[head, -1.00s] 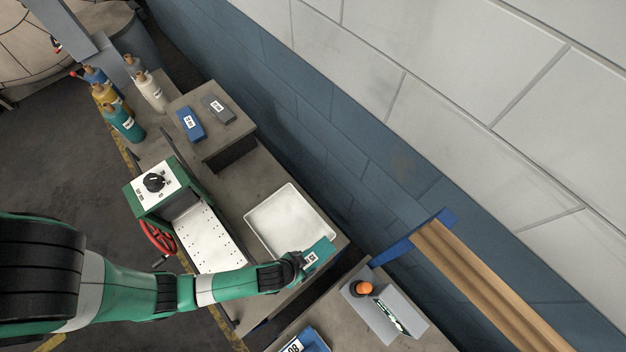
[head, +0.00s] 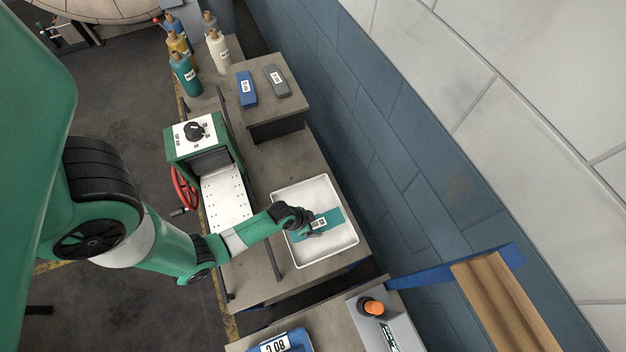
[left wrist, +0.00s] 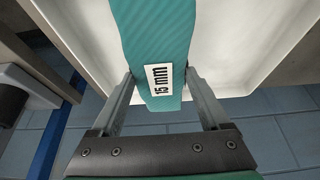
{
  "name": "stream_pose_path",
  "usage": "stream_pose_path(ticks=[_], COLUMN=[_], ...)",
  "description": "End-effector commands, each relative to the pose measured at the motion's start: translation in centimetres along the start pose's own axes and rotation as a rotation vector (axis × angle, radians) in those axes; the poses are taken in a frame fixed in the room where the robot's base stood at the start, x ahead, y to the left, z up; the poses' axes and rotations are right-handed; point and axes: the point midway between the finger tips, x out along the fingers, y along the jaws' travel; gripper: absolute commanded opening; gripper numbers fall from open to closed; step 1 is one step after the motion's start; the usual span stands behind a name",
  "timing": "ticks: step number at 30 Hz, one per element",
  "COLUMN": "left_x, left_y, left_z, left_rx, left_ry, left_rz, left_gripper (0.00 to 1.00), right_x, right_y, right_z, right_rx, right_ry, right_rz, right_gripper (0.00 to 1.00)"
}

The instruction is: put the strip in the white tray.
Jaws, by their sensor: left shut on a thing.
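The strip (head: 330,217) is a flat teal piece with a white label. The white tray (head: 347,250) is a shallow rectangular tray on the bench. The strip and gripper are over the tray's inside; whether the strip touches the tray floor I cannot tell. My right gripper does not show.
A green machine with a dial (head: 195,132), a perforated white plate (head: 226,196) and a red handwheel (head: 184,188) stands left of the tray. Blue (head: 246,89) and grey (head: 277,80) blocks lie on a raised stand. Several bottles stand behind. A grey box with an orange knob (head: 373,307) is in front.

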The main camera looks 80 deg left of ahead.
Motion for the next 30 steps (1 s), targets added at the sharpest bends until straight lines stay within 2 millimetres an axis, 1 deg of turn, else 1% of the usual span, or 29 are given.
stream_pose_path(ticks=[1,6,8,9,12,14,20,24,25,27,28,30], left_x=[0.4,0.8,1.7,2.5,3.8,4.0,3.9,4.3,4.1,4.1,4.1,4.1], left_y=[-0.3,-0.6,-1.1,-0.9,-0.9,-0.9,-0.9,-0.9,-0.9,-0.9,-0.9,-0.9], left_z=[0.1,0.1,0.3,0.8,1.3,1.4,1.4,1.6,1.5,1.5,1.5,1.5], left_rx=[-0.001,0.000,-0.001,0.002,0.002,0.002,0.002,0.002,0.002,0.002,0.002,0.002], left_ry=[0.001,0.000,0.000,-0.001,-0.001,0.001,0.001,0.001,0.000,0.000,0.000,0.000], left_rz=[0.000,0.000,-0.001,0.001,0.001,0.000,0.000,0.000,0.000,0.000,0.000,0.000], left_gripper=[0.15,0.15,0.15,0.15,0.15,0.15,0.15,0.15,0.85,0.97,1.00,1.00], right_x=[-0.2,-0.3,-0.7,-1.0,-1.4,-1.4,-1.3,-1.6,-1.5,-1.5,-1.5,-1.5], right_y=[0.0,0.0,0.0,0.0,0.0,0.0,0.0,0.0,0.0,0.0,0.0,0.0], right_z=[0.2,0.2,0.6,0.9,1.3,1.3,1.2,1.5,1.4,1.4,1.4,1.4], right_rx=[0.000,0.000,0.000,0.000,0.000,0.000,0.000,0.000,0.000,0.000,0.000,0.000], right_ry=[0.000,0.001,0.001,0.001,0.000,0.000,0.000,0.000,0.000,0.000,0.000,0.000], right_rz=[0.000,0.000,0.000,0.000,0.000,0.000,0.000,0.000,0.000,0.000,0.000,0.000], right_gripper=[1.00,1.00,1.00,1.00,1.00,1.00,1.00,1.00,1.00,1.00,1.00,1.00])
